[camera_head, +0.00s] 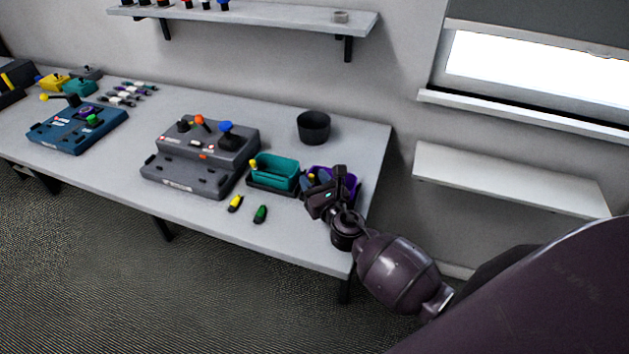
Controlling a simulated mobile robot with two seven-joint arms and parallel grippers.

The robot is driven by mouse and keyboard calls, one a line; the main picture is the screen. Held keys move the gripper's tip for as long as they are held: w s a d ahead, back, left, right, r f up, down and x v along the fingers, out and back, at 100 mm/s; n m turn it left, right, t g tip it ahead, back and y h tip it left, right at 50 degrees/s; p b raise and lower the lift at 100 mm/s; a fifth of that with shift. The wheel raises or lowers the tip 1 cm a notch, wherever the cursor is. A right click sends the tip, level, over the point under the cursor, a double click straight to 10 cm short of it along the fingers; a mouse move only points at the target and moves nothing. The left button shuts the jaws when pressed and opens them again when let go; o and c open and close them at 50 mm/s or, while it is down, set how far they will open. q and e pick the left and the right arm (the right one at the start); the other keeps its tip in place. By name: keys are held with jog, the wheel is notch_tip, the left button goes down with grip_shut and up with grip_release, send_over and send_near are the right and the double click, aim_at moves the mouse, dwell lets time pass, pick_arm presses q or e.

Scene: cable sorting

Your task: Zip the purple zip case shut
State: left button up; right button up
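The purple zip case (351,182) stands near the right end of the grey table, beside a teal case (275,172). Its purple rim shows behind and to the right of my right gripper, and dark and blue shapes show at its left side. My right gripper (318,188) is over the front of the case and hides much of it. I cannot tell whether its fingers are open or shut, or whether they touch the case. The zip pull is not visible. My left gripper is not in view.
A yellow piece (236,203) and a green piece (261,214) lie in front of the teal case. A black cup (313,126) stands behind. A grey console (203,155) and a blue console (77,127) stand to the left. A wall shelf (270,17) hangs above.

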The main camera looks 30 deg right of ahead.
aim_at(351, 190)
grip_shut()
jog(key=s+d, duration=0.6)
jog(key=shift+s+b, duration=0.35)
jog(key=shift+o, duration=0.4)
grip_release()
jog(key=shift+r, duration=0.1)
